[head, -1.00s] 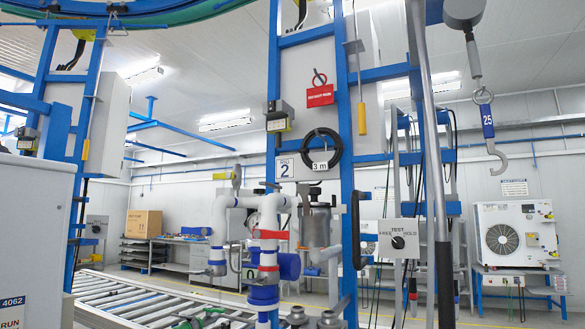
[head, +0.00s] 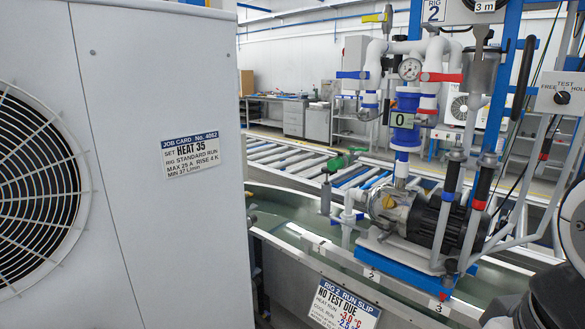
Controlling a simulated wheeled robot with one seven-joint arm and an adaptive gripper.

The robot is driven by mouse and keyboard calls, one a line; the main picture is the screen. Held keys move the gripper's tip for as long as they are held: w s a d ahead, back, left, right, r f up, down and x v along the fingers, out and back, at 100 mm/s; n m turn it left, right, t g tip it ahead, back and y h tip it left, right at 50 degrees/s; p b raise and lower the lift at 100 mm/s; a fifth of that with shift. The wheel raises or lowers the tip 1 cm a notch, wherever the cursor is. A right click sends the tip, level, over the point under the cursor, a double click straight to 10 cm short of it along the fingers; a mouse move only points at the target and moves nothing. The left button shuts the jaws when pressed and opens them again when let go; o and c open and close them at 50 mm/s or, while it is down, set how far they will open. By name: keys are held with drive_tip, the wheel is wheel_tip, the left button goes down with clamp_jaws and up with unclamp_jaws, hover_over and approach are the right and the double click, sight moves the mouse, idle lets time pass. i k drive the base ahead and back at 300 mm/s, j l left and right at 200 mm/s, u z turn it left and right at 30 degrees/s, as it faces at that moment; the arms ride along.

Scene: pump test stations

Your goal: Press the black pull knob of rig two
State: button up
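Rig two, under a "RIG 2" sign (head: 433,10), stands at the right, with white pipes, a blue metering body (head: 404,128) and a silver-and-black pump (head: 400,213). A small black knob (head: 562,97) sits on a grey box (head: 558,92) marked "TEST", "FREE" and "HOLD" at the right edge. I cannot tell whether it is the pull knob. Nothing is touching it. A slip (head: 342,303) on the trough front reads "RIG 2 RUN SLIP, NO TEST DUE". Grey and black parts, apparently of my arm, show at lower right; my gripper's fingers are not visible.
A large white cabinet (head: 170,240) with a fan grille (head: 35,190) and a job card (head: 190,155) reading "HEAT 35" fills the left. A greenish trough (head: 300,220) runs below the rig. A roller conveyor (head: 300,160) lies behind it.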

sight(324, 169)
drive_tip(key=i+j, duration=0.2)
drive_tip(key=i, duration=0.25)
drive_tip(key=i+j, duration=0.2)
drive_tip(key=i, duration=0.2)
drive_tip(key=i+j, duration=0.2)
drive_tip(key=i, duration=0.25)
drive_tip(key=i+j, duration=0.2)
drive_tip(key=i, duration=0.2)
